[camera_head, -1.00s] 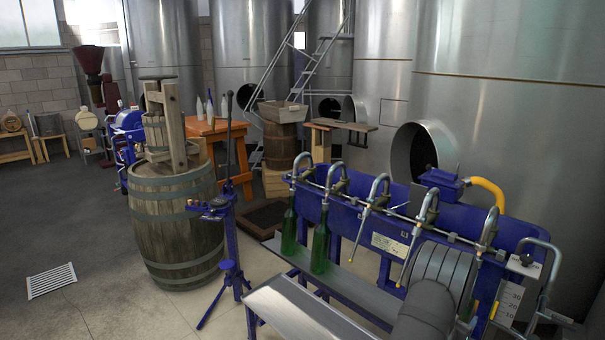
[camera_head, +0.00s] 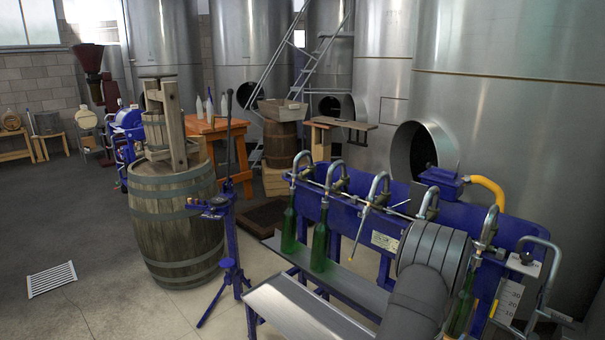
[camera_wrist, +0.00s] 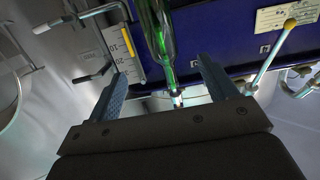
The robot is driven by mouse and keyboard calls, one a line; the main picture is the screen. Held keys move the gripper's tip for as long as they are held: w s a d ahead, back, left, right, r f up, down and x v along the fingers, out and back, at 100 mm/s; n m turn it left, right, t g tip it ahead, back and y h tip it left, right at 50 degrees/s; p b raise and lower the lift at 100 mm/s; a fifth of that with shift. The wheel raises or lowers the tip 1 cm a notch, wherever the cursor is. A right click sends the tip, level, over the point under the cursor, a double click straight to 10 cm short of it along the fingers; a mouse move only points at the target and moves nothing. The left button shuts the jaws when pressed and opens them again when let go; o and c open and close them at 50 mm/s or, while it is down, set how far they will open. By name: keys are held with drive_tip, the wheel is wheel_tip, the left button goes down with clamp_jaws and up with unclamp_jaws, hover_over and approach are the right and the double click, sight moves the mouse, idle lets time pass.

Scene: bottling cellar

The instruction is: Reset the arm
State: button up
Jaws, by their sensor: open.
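My gripper (camera_wrist: 162,68) is open, its two blue fingers spread wide in the wrist view. A green bottle (camera_wrist: 154,30) shows beyond and between the fingertips, its neck pointing down in that picture; I see no finger touching it. In the head view a green bottle (camera_head: 461,312) stands under the right end of the blue filling machine (camera_head: 385,222), partly hidden by my arm. My gripper is hidden behind my grey arm there. Two more green bottles, one at the far left (camera_head: 289,230) and one beside it (camera_head: 320,247), stand under the left spouts.
The filler's metal spouts and a yellow hose (camera_head: 488,190) are close to my arm. A flat metal shelf (camera_head: 300,312) lies in front of the filler. A wooden barrel (camera_head: 176,235) and a blue stand (camera_head: 231,265) are to the left. Open floor lies farther left.

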sight(461, 304)
drive_tip(key=x, duration=1.5)
drive_tip(key=r, duration=0.2)
drive_tip(key=shift+s+a+r, duration=0.15)
drive_tip(key=shift+a+r, duration=0.1)
drive_tip(key=shift+r, duration=0.05)
drive_tip(key=shift+s+a+r+g+y, duration=0.5)
drive_tip(key=shift+s+a+g+y, duration=0.1)
drive_tip(key=shift+s+a, duration=0.1)
